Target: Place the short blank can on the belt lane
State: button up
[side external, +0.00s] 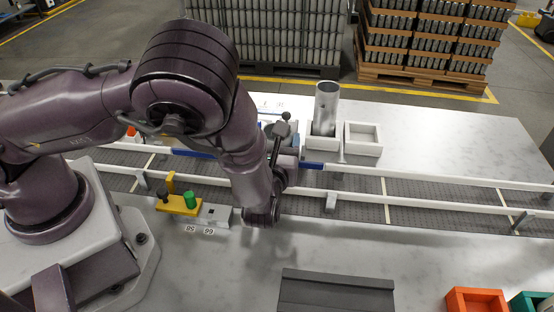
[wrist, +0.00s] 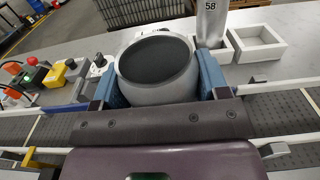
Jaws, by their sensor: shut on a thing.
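A short, plain silver can (wrist: 158,88) with a dark open top is held between the blue finger pads of my gripper (wrist: 160,75) in the wrist view. No print shows on its visible side. In the side view my gripper (side external: 284,145) is over the far side of the belt, partly hidden by my arm, and I cannot make out the can there. The belt lane (side external: 420,206) is a grey segmented belt between white rails, running left to right; it also shows in the wrist view (wrist: 285,107). Whether the can touches anything below is hidden.
A tall silver can (side external: 326,105) stands in a white holder beyond the belt, beside an empty white tray (side external: 376,150). A yellow button box (side external: 180,207) is at the near rail. A dark grey block (side external: 335,292) and an orange bin (side external: 475,301) stand in front.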

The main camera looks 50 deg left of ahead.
jog(key=shift+f, duration=2.1)
jog(key=shift+f, duration=0.1)
jog(key=o, duration=0.9)
